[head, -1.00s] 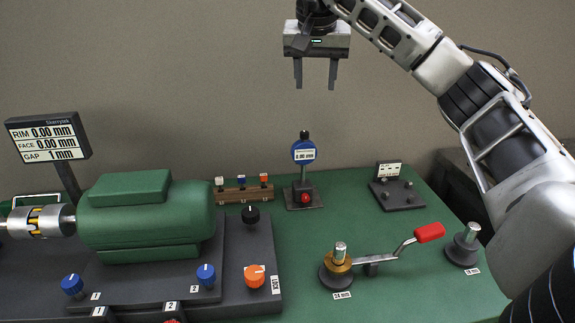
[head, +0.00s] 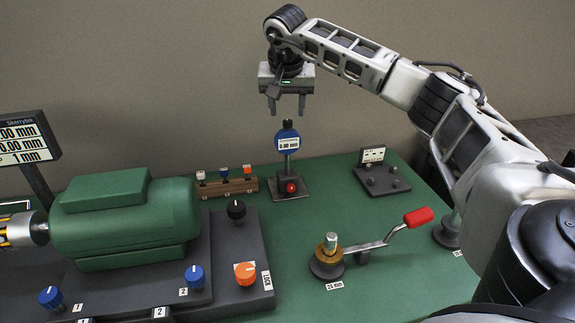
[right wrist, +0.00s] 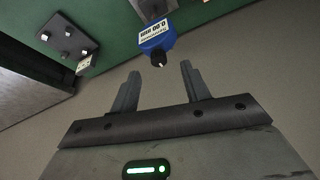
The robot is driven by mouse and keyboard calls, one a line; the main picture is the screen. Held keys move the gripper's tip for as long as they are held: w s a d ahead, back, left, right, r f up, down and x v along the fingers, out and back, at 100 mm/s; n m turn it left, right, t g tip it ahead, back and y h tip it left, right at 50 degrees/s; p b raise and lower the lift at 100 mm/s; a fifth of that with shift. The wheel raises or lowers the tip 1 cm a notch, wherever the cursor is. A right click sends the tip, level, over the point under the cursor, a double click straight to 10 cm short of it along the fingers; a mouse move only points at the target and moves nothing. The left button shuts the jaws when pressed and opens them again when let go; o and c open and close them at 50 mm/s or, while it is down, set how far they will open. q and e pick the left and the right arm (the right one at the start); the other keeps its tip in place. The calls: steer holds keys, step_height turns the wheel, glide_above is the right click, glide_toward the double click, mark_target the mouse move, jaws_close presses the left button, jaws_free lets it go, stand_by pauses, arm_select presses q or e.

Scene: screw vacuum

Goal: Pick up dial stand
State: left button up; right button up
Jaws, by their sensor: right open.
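The dial stand has a blue dial gauge (head: 288,141) with a white readout, standing upright on a dark square base (head: 291,194) with a red knob, at the back of the green table. The gauge also shows in the right wrist view (right wrist: 156,38), beyond and between the fingertips. My right gripper (head: 287,111) is open and empty, pointing down just above the top of the gauge in the head view, apart from it in the right wrist view. My left gripper is not in view.
A green motor (head: 125,220) on a dark base fills the left. A wooden block with several small knobs (head: 227,187) stands left of the dial stand, a dark plate with pegs (head: 384,178) right of it. A red-handled lever (head: 385,238) lies in front.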

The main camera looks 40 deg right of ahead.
mark_target(288, 120)
steer(key=x, duration=0.3)
steer(key=shift+d+f, duration=0.1)
steer(key=shift+f, duration=0.25)
jaws_close()
stand_by(1.0)
steer(key=shift+r, duration=0.15)
